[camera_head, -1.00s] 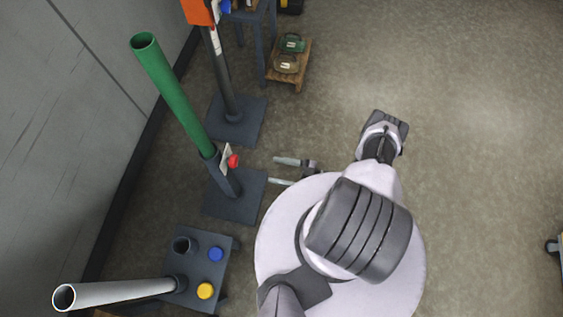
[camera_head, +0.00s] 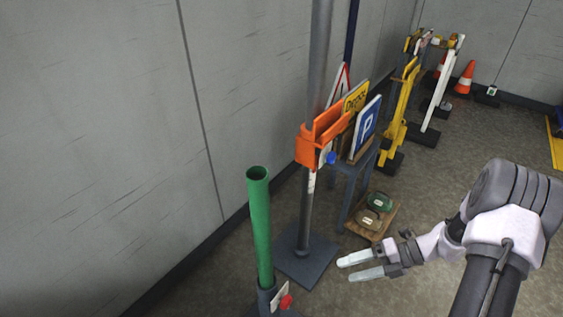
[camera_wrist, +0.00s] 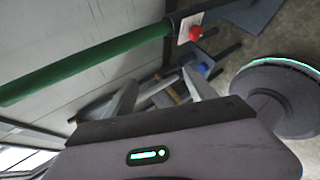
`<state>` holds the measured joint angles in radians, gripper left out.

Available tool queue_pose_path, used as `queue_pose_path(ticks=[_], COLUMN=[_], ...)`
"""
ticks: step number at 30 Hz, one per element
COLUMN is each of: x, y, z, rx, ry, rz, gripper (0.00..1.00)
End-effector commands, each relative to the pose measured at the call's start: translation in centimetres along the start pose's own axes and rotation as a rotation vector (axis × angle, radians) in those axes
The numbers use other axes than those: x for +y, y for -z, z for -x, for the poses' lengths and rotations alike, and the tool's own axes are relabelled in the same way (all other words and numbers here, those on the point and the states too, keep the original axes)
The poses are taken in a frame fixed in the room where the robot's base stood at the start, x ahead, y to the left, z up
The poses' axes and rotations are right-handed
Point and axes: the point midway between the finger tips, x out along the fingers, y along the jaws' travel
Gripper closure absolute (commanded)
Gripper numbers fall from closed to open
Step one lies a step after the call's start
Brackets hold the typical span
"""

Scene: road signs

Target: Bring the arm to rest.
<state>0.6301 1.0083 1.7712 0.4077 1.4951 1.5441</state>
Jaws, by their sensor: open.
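My gripper (camera_head: 362,266) is open and empty in the head view, its two light fingers apart and pointing left. It is in the air to the right of the green tube (camera_head: 260,225) and in front of the grey post's base. My arm reaches in from the lower right. In the wrist view, my gripper's fingers (camera_wrist: 160,95) are spread with nothing between them. The green tube (camera_wrist: 85,65) with a red knob (camera_wrist: 195,33) crosses the upper left of that view, beyond the fingers.
A grey post holds an orange bracket (camera_head: 312,148). Behind it, signs, including a blue P sign (camera_head: 366,127), stand on a stand. A low wooden board (camera_head: 372,220) holds a green and a tan item. Yellow and white barriers and cones (camera_head: 465,77) stand farther back. A wall runs along the left.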

Motion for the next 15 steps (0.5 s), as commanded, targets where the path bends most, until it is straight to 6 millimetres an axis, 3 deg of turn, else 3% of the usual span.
queue_pose_path(ticks=[1,6,10,12,15], x=[4.1,16.1,22.6,24.9,26.7], y=[0.2,4.3,9.4,12.2,15.3], z=[1.3,3.9,5.0,5.5,5.9], rx=[0.039,0.262,0.497,0.642,0.838], ry=[0.096,0.399,0.600,0.700,0.820], rz=[0.237,1.144,1.819,2.146,2.506], gripper=[0.35,0.35,0.35,0.35,0.35])
